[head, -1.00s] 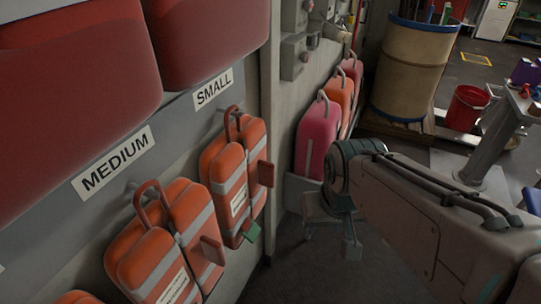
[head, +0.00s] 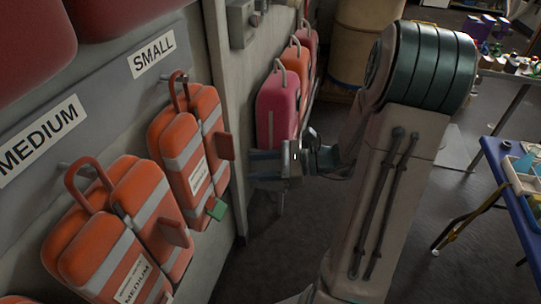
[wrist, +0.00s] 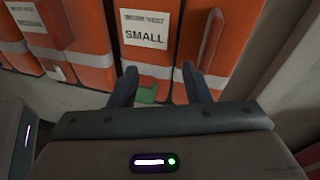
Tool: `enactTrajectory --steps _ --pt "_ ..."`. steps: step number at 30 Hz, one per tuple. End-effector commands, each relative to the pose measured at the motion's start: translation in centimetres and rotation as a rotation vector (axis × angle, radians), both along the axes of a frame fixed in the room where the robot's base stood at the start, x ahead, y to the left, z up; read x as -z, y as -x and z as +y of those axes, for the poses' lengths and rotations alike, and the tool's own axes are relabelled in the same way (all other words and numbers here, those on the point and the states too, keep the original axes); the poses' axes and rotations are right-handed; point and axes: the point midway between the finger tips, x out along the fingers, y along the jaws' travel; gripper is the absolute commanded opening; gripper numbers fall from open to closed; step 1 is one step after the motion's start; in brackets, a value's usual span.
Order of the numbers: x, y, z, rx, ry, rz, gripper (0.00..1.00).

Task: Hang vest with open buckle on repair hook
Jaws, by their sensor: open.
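An orange work vest (head: 187,140) with grey bands hangs by its loop on a peg under the SMALL label. A green tab (head: 217,209) shows at its lower edge and a red flap at its right side. In the wrist view the vest's SMALL tag (wrist: 144,30) and green tab (wrist: 147,94) lie ahead of the fingers. Another orange vest (head: 120,235) hangs under MEDIUM; no green tab shows on it. My gripper (head: 253,165) is open and empty, right of the small vest and apart from it; its fingers also show in the wrist view (wrist: 160,70). I cannot identify a repair hook.
A pink case-like item (head: 278,108) and orange ones hang on the wall beyond the post (head: 222,95). A tan drum (head: 362,42) stands behind my arm. A blue table (head: 515,185) with a tray is at right. The floor between wall and table is open.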

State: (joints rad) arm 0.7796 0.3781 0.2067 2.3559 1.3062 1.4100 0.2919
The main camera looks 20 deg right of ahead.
Motion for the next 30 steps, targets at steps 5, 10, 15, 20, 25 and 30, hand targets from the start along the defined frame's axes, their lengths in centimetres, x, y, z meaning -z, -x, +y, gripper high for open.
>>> enactTrajectory --steps 5,10,15,20,25,30 --pt "0.8 -2.3 -3.7 0.183 -0.180 0.027 0.44" --pt "0.9 -3.1 -4.6 0.230 -0.227 0.029 0.44" --pt "0.9 -3.7 -3.6 0.228 -0.224 0.028 0.44" --pt "0.9 -4.6 -2.3 0.227 -0.223 0.028 0.44" --pt "0.9 -5.6 -0.9 0.227 -0.222 0.029 0.44" --pt "0.9 -6.6 0.5 0.226 -0.222 0.028 0.44"
